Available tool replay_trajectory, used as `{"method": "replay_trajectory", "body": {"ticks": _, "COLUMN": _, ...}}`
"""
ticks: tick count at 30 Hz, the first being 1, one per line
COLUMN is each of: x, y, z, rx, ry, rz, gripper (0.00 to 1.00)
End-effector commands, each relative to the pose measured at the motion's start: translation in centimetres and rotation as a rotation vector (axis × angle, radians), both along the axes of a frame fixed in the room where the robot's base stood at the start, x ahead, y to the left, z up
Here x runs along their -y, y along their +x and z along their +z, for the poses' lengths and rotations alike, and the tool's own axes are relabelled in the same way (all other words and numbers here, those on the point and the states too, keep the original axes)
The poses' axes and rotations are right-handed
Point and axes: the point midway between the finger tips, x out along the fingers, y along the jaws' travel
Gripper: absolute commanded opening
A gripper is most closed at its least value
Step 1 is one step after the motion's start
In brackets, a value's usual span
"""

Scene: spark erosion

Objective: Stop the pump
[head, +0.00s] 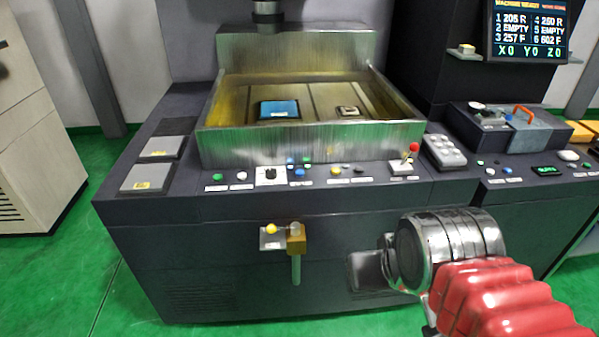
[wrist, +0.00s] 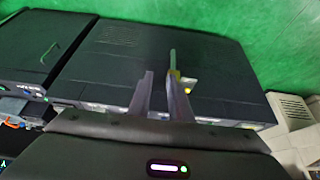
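The front control ledge of the machine carries a row of small controls: a green button (head: 219,177), a white button (head: 242,176), a black rotary knob on a white plate (head: 270,174), a blue button (head: 299,173) and a red-topped lever (head: 412,149). Their labels are too small to read, so I cannot tell which belongs to the pump. My gripper (head: 368,270) is low in front of the machine's right front, away from these controls. In the wrist view my gripper (wrist: 160,82) has its two fingers apart with nothing between them.
A brass valve (head: 296,238) with a downward handle and a yellow button (head: 271,229) sit on the front face. An open metal tank (head: 300,145) stands behind the ledge. A second dark console (head: 530,190) adjoins at right. Green floor lies clear at left.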

Motion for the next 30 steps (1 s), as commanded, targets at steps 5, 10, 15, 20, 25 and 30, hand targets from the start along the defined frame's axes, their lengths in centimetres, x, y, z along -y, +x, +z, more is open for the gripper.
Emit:
{"method": "replay_trajectory", "body": {"ticks": 5, "x": 0.00, "y": 0.00, "z": 0.00, "rx": 0.000, "ry": 0.000, "rz": 0.000, "gripper": 0.05}}
{"method": "replay_trajectory", "body": {"ticks": 10, "x": 0.00, "y": 0.00, "z": 0.00, "rx": 0.000, "ry": 0.000, "rz": 0.000, "gripper": 0.00}}
{"method": "replay_trajectory", "body": {"ticks": 15, "x": 0.00, "y": 0.00, "z": 0.00, "rx": 0.000, "ry": 0.000, "rz": 0.000, "gripper": 0.00}}
{"method": "replay_trajectory", "body": {"ticks": 20, "x": 0.00, "y": 0.00, "z": 0.00, "rx": 0.000, "ry": 0.000, "rz": 0.000, "gripper": 0.00}}
{"method": "replay_trajectory", "body": {"ticks": 25, "x": 0.00, "y": 0.00, "z": 0.00, "rx": 0.000, "ry": 0.000, "rz": 0.000, "gripper": 0.00}}
{"method": "replay_trajectory", "body": {"ticks": 30, "x": 0.00, "y": 0.00, "z": 0.00, "rx": 0.000, "ry": 0.000, "rz": 0.000, "gripper": 0.00}}
